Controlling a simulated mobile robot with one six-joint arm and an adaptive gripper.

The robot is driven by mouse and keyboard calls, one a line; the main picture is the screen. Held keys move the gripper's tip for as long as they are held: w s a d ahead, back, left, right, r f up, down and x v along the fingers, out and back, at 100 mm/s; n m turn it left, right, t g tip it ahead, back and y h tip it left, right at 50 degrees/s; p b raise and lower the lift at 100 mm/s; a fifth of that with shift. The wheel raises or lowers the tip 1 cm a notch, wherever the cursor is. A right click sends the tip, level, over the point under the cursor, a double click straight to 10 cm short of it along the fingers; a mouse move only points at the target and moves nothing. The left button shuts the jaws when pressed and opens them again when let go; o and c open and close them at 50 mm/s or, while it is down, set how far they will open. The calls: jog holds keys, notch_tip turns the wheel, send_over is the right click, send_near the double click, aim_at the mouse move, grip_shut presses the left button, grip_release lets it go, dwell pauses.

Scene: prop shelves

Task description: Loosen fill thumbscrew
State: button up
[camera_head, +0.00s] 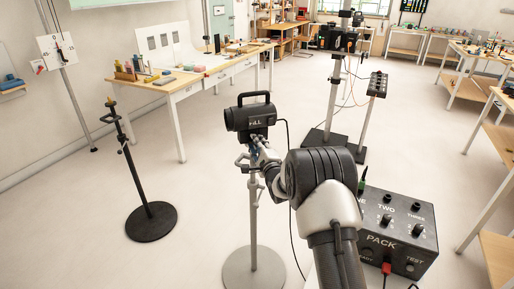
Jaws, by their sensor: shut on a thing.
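The fill lamp (240,120) is a black cylinder with a top handle and a label ending in "LL". It sits atop a grey stand (254,215) with a round base. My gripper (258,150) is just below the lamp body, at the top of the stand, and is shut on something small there. The thumbscrew itself is too small and too hidden by my gripper and arm to make out clearly.
A black PACK box (395,243) with knobs stands at lower right. A black stand (150,210) is at left. A cluttered wooden table (185,82) is behind. Another lamp stand (333,105) and a small panel stand (374,90) are farther back. A cable hangs from the lamp.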

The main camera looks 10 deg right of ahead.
jog(key=n, duration=0.5)
jog(key=shift+n, duration=0.3)
jog(key=n, duration=0.5)
jog(key=shift+f+n, duration=0.1)
jog(key=shift+n, duration=0.2)
jog(key=n, duration=0.5)
jog(key=shift+d, duration=0.1)
jog(key=n, duration=0.5)
jog(key=shift+n, duration=0.4)
jog(key=n, duration=0.4)
jog(key=shift+w+d+n, duration=0.1)
jog(key=shift+n, duration=0.2)
jog(key=shift+d+r+n+y, duration=0.1)
jog(key=shift+r+n+y, duration=0.05)
jog(key=shift+n, duration=3.7)
jog(key=shift+r+n+y, duration=0.1)
jog(key=shift+n+y, duration=0.05)
jog(key=shift+n, duration=3.7)
